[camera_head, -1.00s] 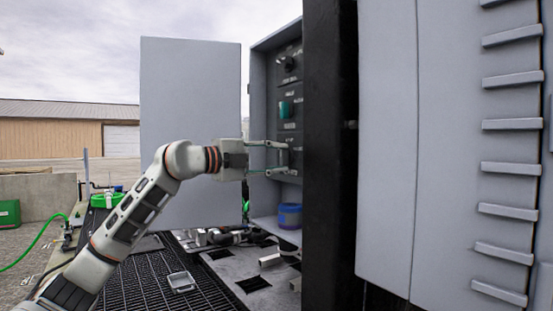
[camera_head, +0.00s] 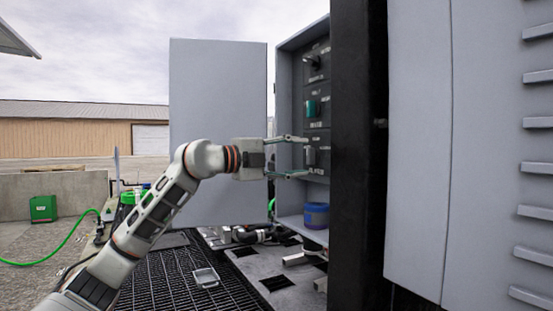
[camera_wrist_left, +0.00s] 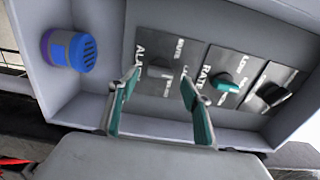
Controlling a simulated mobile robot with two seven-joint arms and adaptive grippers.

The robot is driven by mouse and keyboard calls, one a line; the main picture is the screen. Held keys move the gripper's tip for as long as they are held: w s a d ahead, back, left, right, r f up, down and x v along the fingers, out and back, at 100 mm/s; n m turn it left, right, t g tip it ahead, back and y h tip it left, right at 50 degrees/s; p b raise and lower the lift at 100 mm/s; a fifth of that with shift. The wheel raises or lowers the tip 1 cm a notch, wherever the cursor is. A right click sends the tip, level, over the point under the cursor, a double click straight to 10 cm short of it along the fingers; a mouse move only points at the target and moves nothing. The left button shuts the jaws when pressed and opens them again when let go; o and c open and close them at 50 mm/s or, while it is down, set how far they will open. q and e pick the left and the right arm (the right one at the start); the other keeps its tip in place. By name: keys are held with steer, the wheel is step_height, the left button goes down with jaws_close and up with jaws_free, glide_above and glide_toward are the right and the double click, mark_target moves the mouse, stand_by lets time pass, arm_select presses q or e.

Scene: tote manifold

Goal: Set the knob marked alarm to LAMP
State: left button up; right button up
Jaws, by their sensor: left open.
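The alarm knob (camera_head: 310,156) is a small grey handle on the lowest dark plate of the panel inside the open grey cabinet (camera_head: 285,110). It looks roughly upright in the head view. In the left wrist view the panel appears turned sideways, and the alarm plate (camera_wrist_left: 150,58) shows partly readable lettering. The knob (camera_wrist_left: 166,84) there lies between my fingers, and its exact pointing is unclear. My left gripper (camera_head: 306,156) is open, with its thin green-tipped fingers above and below the knob. Its fingertips (camera_wrist_left: 160,78) appear apart from the knob. My right gripper is not in view.
A teal rate knob (camera_head: 311,108) and a black knob (camera_head: 315,62) sit above on the panel. A blue cup-like container (camera_head: 316,214) stands on the cabinet floor. The open door (camera_head: 217,90) is behind my arm; a black post (camera_head: 357,150) borders the cabinet's right.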

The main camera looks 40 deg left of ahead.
arm_select(q)
steer(key=v, duration=1)
steer(key=shift+s+d, duration=0.1)
stand_by(0.5)
